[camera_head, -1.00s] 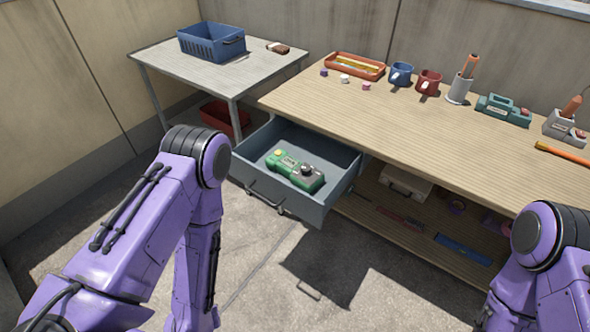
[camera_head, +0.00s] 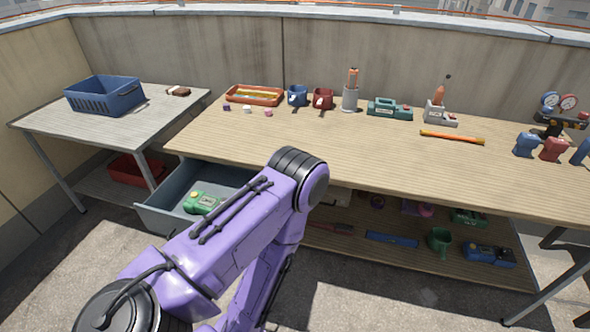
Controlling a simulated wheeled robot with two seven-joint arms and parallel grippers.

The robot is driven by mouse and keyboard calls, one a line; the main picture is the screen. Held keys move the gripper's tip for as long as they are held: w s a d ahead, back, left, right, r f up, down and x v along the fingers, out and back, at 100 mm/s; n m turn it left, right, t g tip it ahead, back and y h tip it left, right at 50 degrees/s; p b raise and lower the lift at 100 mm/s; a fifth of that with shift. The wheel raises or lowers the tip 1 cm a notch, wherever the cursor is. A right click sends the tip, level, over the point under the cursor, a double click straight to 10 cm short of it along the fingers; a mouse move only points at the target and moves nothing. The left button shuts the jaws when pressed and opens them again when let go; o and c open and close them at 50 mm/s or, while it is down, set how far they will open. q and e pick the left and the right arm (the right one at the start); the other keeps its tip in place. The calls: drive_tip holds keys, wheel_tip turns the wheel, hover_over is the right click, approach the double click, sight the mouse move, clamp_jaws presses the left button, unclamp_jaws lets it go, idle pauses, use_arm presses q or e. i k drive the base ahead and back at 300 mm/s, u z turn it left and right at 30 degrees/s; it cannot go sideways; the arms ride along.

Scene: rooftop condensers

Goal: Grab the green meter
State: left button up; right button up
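A green meter (camera_head: 203,201) with a yellow button lies in the open grey-blue drawer (camera_head: 161,220) under the left end of the wooden bench. My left arm's purple links cross in front of the drawer and cover its right part and part of the meter. Neither of my grippers shows in the head view. A teal-green device (camera_head: 390,109) stands at the back of the bench top. Another green device (camera_head: 468,217) sits on the lower shelf.
The bench (camera_head: 356,150) has a clear front strip. A blue basket (camera_head: 104,95) stands on the side table (camera_head: 75,128). A red bin (camera_head: 130,169) is below it.

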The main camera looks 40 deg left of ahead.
sight(204, 204)
drive_tip(key=z, duration=1.65)
drive_tip(key=k, duration=1.95)
drive_tip(key=u, duration=1.8)
drive_tip(key=i, duration=0.4)
drive_tip(key=u, duration=0.1)
